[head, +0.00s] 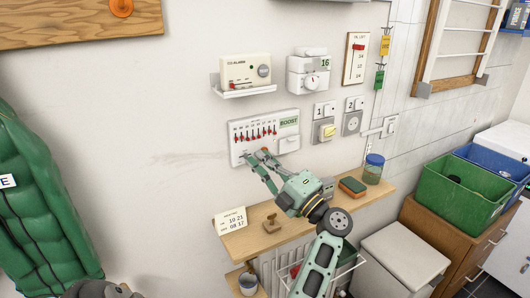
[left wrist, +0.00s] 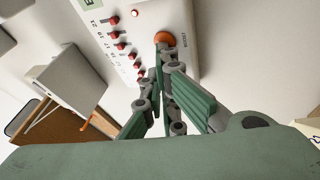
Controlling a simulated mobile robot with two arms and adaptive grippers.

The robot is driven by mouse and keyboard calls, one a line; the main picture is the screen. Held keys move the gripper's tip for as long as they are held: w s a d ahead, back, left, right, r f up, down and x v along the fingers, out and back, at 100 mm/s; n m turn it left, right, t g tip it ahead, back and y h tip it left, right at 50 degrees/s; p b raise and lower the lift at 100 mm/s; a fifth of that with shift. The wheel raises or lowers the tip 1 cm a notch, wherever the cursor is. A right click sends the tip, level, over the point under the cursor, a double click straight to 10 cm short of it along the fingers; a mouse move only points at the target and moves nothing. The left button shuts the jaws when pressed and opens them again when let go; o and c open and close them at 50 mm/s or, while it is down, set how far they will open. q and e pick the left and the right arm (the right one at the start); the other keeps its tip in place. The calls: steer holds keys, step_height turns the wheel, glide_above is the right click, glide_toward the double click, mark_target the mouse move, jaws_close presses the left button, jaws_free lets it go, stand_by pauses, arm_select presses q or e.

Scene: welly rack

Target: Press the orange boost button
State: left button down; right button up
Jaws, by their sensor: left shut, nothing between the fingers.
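The white control panel (head: 290,144) is on the wall, with a row of red sliders and a green BOOST label. In the left wrist view, the round orange boost button (left wrist: 165,38) sits near one end of the panel (left wrist: 186,62), beside small lettering. My left gripper (head: 257,156) is shut and empty, its fingertips at the panel's lower left. In the wrist view the fingertips (left wrist: 166,54) overlap the button's lower edge; I cannot tell whether they touch it. In the head view my gripper covers the button's area. My right gripper is not in view.
A wooden shelf (head: 245,239) below the panel holds a card (head: 231,221), a wooden stamp-like object (head: 272,224), a sponge (head: 353,187) and a jar (head: 373,170). Switches (head: 324,132) are to the right.

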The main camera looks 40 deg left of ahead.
arm_select(q)
steer(key=shift+s+d, duration=0.25)
steer(key=shift+d, duration=0.5)
